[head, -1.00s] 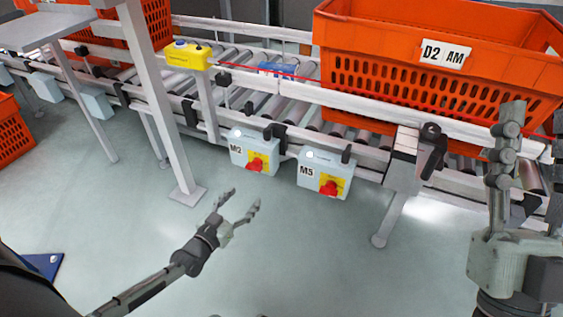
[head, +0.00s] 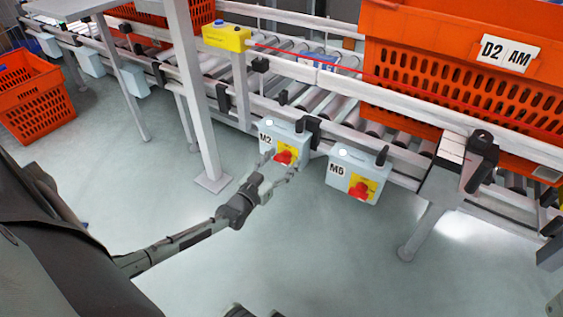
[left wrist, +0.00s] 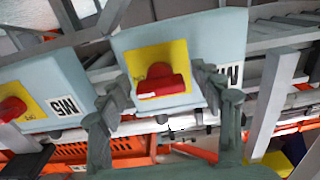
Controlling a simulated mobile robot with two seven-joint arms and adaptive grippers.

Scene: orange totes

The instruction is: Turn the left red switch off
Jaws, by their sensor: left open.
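The left red switch (head: 284,157) sits on a yellow plate on the pale blue box marked M2 (head: 271,133), under the conveyor rail. My left gripper (head: 277,168) is open at the front of this box, its fingertips close to the switch. In the left wrist view the red switch (left wrist: 161,82) lies between the two spread fingers of my left gripper (left wrist: 163,90); its handle looks roughly crosswise. I cannot tell whether the fingers touch it. My right gripper is not in view.
A second box (head: 346,172), to the right, carries its own red switch (head: 360,190). A post (head: 196,100) stands left of M2. A large orange tote (head: 420,75) rests on the conveyor. The floor (head: 330,260) below the boxes is clear.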

